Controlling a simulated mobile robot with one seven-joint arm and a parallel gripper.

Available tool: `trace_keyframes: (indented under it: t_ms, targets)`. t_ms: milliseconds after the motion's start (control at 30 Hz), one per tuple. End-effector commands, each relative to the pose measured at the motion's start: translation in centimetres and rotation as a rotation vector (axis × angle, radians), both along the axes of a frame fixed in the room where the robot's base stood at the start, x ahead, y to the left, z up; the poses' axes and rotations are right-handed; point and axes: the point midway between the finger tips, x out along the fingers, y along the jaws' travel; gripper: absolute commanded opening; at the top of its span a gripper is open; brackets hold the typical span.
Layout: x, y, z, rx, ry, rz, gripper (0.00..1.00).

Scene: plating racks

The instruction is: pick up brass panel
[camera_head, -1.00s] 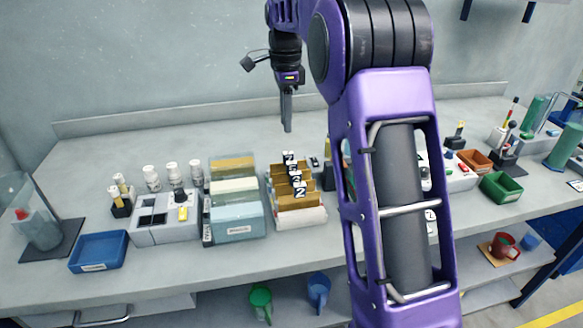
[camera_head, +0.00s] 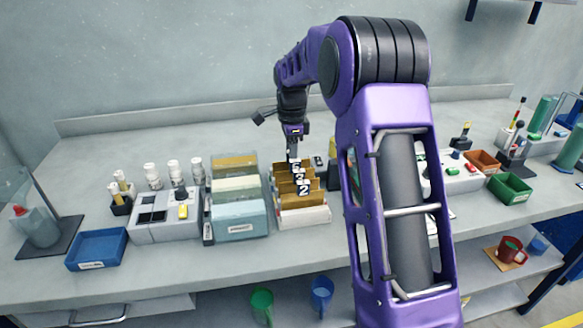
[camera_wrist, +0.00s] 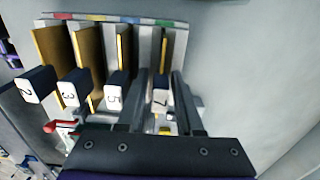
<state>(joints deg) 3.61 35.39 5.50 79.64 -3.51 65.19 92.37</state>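Several brass panels stand upright in a white rack (camera_head: 306,218). The nearest brass panel (camera_head: 300,198) shows a 2 tag in the head view. In the wrist view, dark handles carry tags 2, 3, 5 and 7; the brass panel tagged 2 (camera_wrist: 48,48) and the brass panel tagged 3 (camera_wrist: 88,46) show broad faces. The brass panel tagged 7 (camera_wrist: 164,50) shows mostly as an edge. My gripper (camera_head: 294,156) is low over the rack's back end. In the wrist view my gripper (camera_wrist: 160,74) is open, its fingers on either side of the 7 handle, with gaps visible.
A holder with pale and tan panels (camera_head: 236,208) stands close left of the rack. A grey instrument block (camera_head: 165,213) and blue tray (camera_head: 97,248) lie farther left. A green bin (camera_head: 510,188) and orange bin (camera_head: 484,162) are at right. A wall closes the bench's back.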

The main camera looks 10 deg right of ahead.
Motion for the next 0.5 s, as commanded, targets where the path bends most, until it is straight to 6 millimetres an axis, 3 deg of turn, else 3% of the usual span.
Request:
trace_keyframes:
  t_ms: [200,400,500]
  targets:
    - [0.02,0.00,-0.13,0.000,-0.001,0.000,0.35]
    - [0.01,0.01,-0.12,0.000,-0.001,0.000,0.00]
    - [0.02,0.02,-0.11,0.000,-0.001,0.000,0.00]
